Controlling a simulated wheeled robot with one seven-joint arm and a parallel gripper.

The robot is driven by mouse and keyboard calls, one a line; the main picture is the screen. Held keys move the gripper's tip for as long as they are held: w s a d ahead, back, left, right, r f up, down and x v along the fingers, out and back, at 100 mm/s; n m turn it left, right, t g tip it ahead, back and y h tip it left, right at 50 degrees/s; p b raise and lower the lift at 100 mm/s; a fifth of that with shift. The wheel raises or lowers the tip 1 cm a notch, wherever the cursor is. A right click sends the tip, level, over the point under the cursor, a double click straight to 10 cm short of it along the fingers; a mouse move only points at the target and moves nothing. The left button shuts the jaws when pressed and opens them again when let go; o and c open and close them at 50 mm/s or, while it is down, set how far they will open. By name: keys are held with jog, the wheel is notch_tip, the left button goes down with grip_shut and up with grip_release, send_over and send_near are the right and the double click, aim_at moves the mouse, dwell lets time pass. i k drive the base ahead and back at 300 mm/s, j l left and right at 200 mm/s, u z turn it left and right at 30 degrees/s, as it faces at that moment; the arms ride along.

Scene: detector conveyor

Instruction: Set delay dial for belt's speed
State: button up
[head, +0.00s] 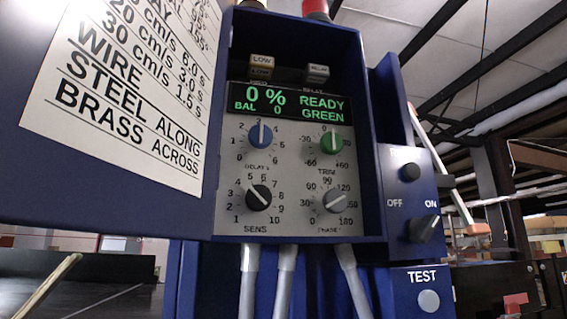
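The delay dial (261,134) is a blue knob at the upper left of the grey panel (226,210) in an open blue cabinet. Its white pointer stands straight up, near 3 on the scale. A white chart (125,95) on the open door at left pairs belt speeds with delays; I read 20 cm/s with 3.0 s and 30 cm/s with 1.5 s. Its top rows are cut off. The green display (290,103) reads 0 %, BAL 0, READY, GREEN. No belt speed reading is clear to me. My gripper is not in view.
A green knob (332,142), a black SENS knob (259,197) and a grey PHASE knob (334,201) sit close around the dial. The open door (110,200) stands left. An OFF/ON switch (425,229) and TEST button (429,300) are at right.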

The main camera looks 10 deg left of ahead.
aim_at(260, 136)
jog(key=z, duration=0.55)
jog(key=u, duration=1.3)
jog(key=k+l+u, duration=0.3)
jog(key=l+u, duration=0.15)
jog(key=k+l+u, duration=0.45)
jog(key=i+l, duration=0.05)
jog(key=i, duration=0.05)
